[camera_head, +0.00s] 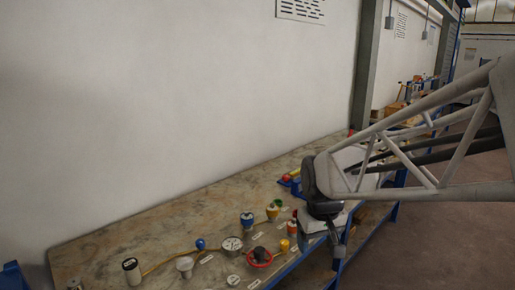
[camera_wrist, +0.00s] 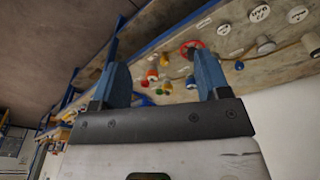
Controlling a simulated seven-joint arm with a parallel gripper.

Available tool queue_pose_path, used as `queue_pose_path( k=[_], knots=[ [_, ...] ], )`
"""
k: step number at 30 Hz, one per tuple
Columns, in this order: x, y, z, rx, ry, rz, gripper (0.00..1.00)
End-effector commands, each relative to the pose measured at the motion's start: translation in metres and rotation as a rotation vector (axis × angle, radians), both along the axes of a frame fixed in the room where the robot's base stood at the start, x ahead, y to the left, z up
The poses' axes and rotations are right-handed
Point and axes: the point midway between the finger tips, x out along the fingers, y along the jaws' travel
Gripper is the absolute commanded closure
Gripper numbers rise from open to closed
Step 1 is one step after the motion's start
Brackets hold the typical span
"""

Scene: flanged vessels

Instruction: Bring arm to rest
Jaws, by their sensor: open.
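My arm reaches in from the right in the head view, and its end hangs over the right front edge of the workbench (camera_head: 120,228). My gripper (camera_wrist: 158,58) shows in the wrist view with two blue fingers spread wide and nothing between them. In the head view the fingers are small and hard to make out. Beyond the fingers, the wrist view shows the bench (camera_wrist: 225,40) tilted, with the fittings on it apart from the gripper.
The bench carries a red-ringed handwheel (camera_head: 259,257), a pressure gauge (camera_head: 232,244), a blue-topped fitting (camera_head: 247,221), a black-topped cylinder (camera_head: 131,270) and several other small fittings. A white wall (camera_head: 170,100) stands behind the bench. Open floor (camera_head: 440,240) lies to the right.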

Motion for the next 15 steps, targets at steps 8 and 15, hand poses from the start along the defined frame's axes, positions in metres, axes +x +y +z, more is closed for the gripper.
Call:
queue_pose_path(
  k=[8, 15],
  knots=[
    [-0.071, -0.022, 0.015, 0.016, -0.036, -0.103, 0.31],
    [-0.129, -0.036, 0.017, 0.030, -0.063, -0.187, 0.31]
  ],
)
